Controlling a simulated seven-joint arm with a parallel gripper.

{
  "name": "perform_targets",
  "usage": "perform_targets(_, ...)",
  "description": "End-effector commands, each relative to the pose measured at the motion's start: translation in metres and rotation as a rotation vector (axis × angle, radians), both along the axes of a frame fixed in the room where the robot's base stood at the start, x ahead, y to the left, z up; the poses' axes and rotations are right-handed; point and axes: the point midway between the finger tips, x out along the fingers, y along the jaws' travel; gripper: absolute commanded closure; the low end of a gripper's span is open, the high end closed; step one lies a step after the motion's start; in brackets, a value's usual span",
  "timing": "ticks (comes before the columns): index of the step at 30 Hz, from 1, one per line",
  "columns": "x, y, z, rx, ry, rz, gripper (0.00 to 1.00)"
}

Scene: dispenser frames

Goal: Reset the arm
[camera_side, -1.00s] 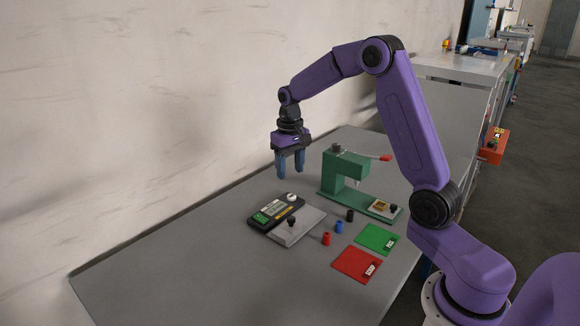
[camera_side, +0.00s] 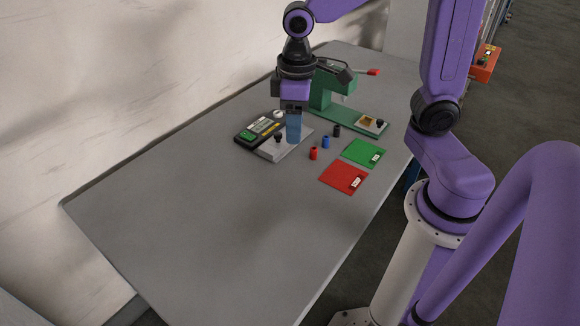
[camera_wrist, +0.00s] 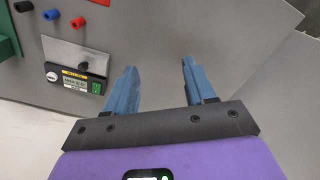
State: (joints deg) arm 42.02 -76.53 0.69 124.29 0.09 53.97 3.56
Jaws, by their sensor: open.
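My gripper (camera_side: 293,132) hangs above the table (camera_side: 190,200), pointing down, in front of the green press in the side view. Its blue fingers overlap each other there. In the wrist view my gripper (camera_wrist: 160,68) has its two blue fingers spread apart with nothing between them.
A green press (camera_side: 325,92) with a red-tipped lever stands behind. A red cylinder (camera_side: 313,153), a blue cylinder (camera_side: 326,142) and a black cylinder (camera_side: 337,131) stand near a green pad (camera_side: 363,153) and a red pad (camera_side: 344,178). The table's near left is clear.

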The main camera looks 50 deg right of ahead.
Motion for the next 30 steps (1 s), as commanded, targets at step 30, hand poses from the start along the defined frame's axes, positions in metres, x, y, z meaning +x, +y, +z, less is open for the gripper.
perform_targets(30,-0.158,-0.01,-0.009,0.009,-0.009,0.559,0.46)
